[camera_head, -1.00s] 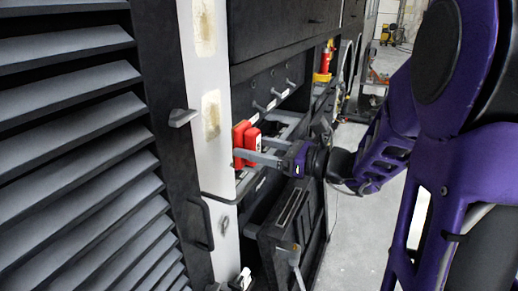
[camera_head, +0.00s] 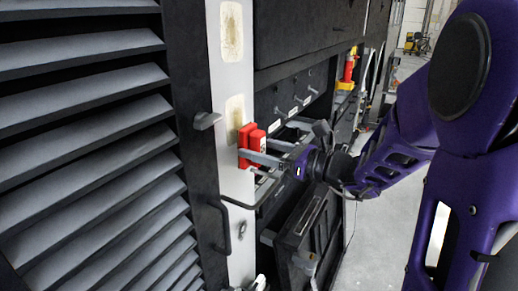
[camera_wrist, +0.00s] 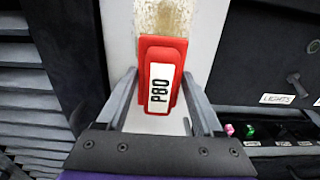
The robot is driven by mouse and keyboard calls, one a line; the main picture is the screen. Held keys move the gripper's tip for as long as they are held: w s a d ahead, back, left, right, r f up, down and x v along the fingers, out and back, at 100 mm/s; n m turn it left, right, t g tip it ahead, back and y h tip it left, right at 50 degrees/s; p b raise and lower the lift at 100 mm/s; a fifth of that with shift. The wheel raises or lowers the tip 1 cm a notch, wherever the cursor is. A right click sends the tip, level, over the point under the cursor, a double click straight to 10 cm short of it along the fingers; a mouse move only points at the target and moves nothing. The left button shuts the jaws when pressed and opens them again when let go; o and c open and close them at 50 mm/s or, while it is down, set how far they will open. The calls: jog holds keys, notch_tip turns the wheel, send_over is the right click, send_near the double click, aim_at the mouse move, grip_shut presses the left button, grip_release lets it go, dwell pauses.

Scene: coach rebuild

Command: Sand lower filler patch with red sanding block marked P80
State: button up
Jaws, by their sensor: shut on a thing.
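My gripper (camera_head: 264,158) is shut on the red sanding block (camera_head: 247,142), with one finger on each side of it. In the wrist view the block (camera_wrist: 162,75) carries a white label reading P80. Its far edge overlaps the near end of the lower filler patch (camera_wrist: 163,18), a mottled beige area on the pale vertical strip. In the head view the lower patch (camera_head: 235,112) shows just above the block. The block lies close against the strip; I cannot tell whether it touches. The upper filler patch (camera_head: 231,32) is higher on the same strip.
Black louvres (camera_head: 80,120) fill the left side. A grey knob (camera_head: 206,121) and a black handle (camera_head: 222,228) stick out left of the strip. A black panel with hooks and labels (camera_wrist: 287,99) lies to the right. Open floor (camera_head: 375,240) shows at right.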

aim_at(263, 133)
jog(key=shift+x, duration=1)
jog(key=shift+d+r+p, duration=0.1)
jog(key=shift+r+p, duration=1.45)
jog(key=shift+r, duration=0.4)
jog(key=shift+a+r, duration=0.2)
jog(key=shift+r, duration=3.4)
jog(key=shift+d+f+b, duration=0.1)
jog(key=shift+f+b, duration=4)
jog(key=shift+f, duration=1.5)
jog(key=shift+r, duration=0.1)
